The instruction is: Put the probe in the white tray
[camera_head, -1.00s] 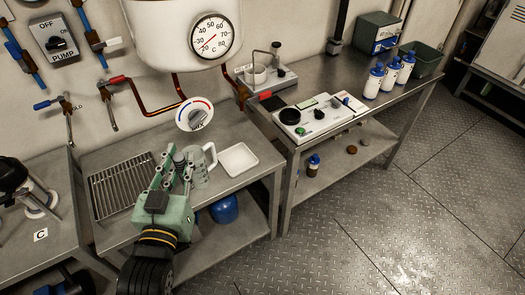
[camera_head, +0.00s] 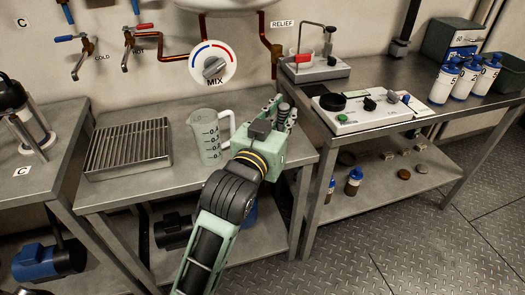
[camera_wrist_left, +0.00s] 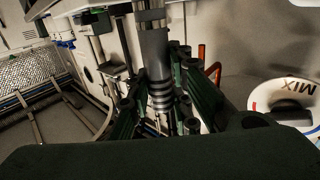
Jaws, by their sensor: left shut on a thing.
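My left gripper (camera_head: 278,110) is shut on the probe, a dark grey cylinder with ringed ridges (camera_head: 284,109). The gripper and probe are in front of the right end of the middle bench, right of the measuring jug. In the left wrist view the probe (camera_wrist_left: 155,58) stands between the dark green fingers (camera_wrist_left: 158,100), and its lower end is hidden among them. The white tray cannot be made out now; my left gripper and arm cover that part of the bench. My right gripper is not in view.
A clear measuring jug (camera_head: 208,137) stands close left of my gripper. A wire rack (camera_head: 130,148) lies farther left. The MIX dial (camera_head: 212,64) is on the wall behind. A white instrument panel (camera_head: 362,111) sits on the right bench (camera_head: 405,130).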

